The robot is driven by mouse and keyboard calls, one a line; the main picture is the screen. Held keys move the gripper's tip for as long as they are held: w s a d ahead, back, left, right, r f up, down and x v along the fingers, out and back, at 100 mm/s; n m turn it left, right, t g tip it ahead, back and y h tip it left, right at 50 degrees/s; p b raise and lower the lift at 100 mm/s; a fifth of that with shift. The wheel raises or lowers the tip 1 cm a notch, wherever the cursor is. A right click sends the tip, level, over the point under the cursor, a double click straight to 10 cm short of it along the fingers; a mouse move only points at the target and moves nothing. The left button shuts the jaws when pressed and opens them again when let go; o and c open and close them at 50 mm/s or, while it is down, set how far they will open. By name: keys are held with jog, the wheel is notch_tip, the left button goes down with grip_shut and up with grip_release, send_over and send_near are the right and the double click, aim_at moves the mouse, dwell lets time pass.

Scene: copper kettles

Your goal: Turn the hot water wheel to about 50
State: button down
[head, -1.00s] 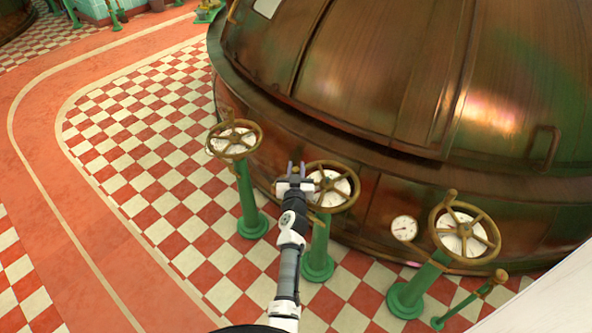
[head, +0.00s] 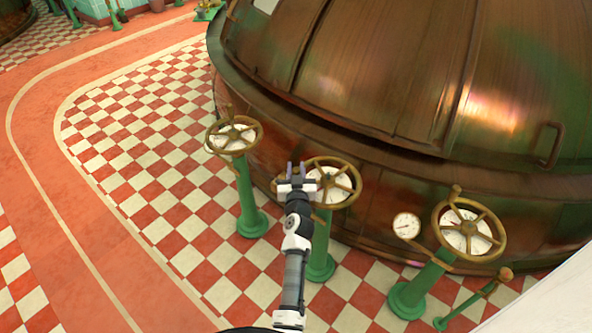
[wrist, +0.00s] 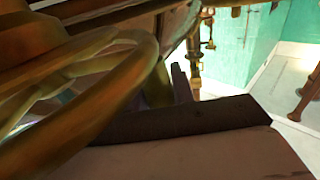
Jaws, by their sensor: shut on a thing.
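Three brass handwheels on green posts stand before the copper kettle: a left wheel (head: 234,135), a middle wheel (head: 352,184) and a right wheel (head: 486,220). Each has a white dial face under its spokes; I cannot read labels or numbers. My gripper (head: 296,171) is at the left side of the middle wheel and is shut on it. Whether it holds the rim or a handle on it is not clear. In the wrist view, a brass wheel rim (wrist: 95,105) fills the left side, close to the dark finger (wrist: 180,118); the grip itself is hidden.
The copper kettle (head: 400,70) rises close behind the wheels. A small round gauge (head: 406,226) sits between the middle and right wheels. A low green post with a brass lever (head: 490,283) stands at lower right. The checkered floor (head: 150,150) at left is clear.

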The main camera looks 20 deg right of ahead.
jog(key=shift+s+a+b, duration=0.5)
jog(key=shift+a, duration=0.2)
dwell(0.3)
jog(key=c, duration=1.2)
grip_release()
jog(key=shift+a, duration=0.1)
jog(key=shift+s+d, duration=0.1)
jog(key=shift+d, duration=0.15)
